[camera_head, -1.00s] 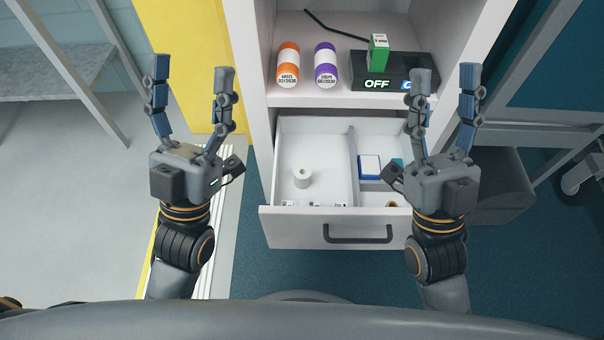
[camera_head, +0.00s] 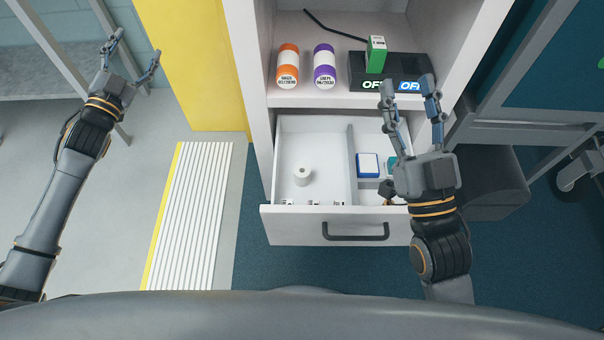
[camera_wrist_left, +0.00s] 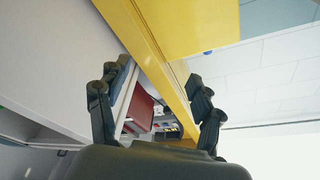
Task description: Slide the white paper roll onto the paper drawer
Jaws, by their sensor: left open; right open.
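The small white paper roll (camera_head: 302,174) stands upright in the left compartment of the open drawer (camera_head: 330,223), near its front. My left gripper (camera_head: 138,50) is open and empty, far to the left of the drawer and beside the yellow panel. Its open fingers also show in the left wrist view (camera_wrist_left: 155,105), with no roll between them. My right gripper (camera_head: 408,83) is open and empty. It is above the right side of the drawer and covers part of the right compartment.
An orange bottle (camera_head: 287,66), a purple bottle (camera_head: 325,66) and a green box (camera_head: 376,54) on a black device (camera_head: 408,72) stand on the shelf above. The right compartment holds a blue-and-white box (camera_head: 367,165). A yellow panel (camera_head: 195,60) stands left of the cabinet.

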